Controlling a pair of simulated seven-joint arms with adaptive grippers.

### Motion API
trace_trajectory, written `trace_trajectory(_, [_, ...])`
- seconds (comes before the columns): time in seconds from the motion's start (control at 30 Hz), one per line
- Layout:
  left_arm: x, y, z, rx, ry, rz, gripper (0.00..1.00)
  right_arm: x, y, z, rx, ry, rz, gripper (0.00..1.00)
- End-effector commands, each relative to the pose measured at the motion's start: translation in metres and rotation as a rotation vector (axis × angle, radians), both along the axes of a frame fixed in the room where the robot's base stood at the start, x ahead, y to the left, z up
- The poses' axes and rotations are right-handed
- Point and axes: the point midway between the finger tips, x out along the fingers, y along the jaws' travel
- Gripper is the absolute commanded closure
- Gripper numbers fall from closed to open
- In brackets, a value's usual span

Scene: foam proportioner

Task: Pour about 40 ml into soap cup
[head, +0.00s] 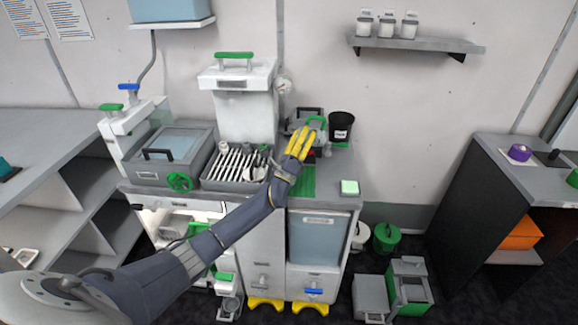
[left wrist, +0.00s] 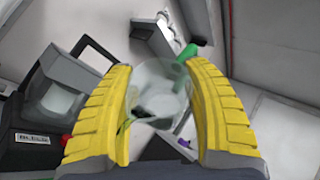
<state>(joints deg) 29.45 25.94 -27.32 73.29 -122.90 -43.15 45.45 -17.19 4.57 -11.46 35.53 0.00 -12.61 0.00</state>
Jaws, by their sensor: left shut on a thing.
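My left gripper (head: 301,143) has yellow fingers and reaches over the back right of the workbench. In the left wrist view, its fingers (left wrist: 162,110) are shut on a clear round vessel (left wrist: 160,90), whose sides they press. A green part (left wrist: 187,53) shows beside the vessel's upper edge; I cannot tell whether it belongs to it. I cannot tell the vessel's contents or tilt. A black cup with a white label (head: 341,126) stands just right of the gripper; its label is too small to read, so I cannot tell whether it is the soap cup. My right gripper is out of view.
A grey machine (head: 302,118) stands behind the gripper; a tray of utensils (head: 238,167) lies left of it. A white dispenser with a green handle (head: 240,100) rises at the back. White jars (head: 387,24) stand on a wall shelf.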

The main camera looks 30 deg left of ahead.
Motion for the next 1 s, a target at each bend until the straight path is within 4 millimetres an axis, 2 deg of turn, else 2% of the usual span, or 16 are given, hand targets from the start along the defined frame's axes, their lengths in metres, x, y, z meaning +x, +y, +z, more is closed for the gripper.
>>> trace_trajectory(0.07, [0.000, 0.002, -0.010, 0.053, 0.044, 0.003, 0.81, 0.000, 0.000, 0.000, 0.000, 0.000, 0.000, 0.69])
trace_trajectory(0.2, [0.004, -0.001, -0.013, 0.185, 0.138, 0.001, 0.81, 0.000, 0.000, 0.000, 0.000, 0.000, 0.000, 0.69])
trace_trajectory(0.3, [0.006, -0.004, -0.029, 0.265, 0.201, 0.004, 0.81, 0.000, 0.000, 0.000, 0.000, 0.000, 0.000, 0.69])
trace_trajectory(0.37, [0.007, -0.004, -0.033, 0.288, 0.218, 0.004, 0.81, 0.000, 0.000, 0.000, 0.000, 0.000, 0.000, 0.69])
trace_trajectory(1.0, [0.008, -0.005, -0.043, 0.425, 0.334, 0.004, 0.81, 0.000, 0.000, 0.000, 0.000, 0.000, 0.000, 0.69])
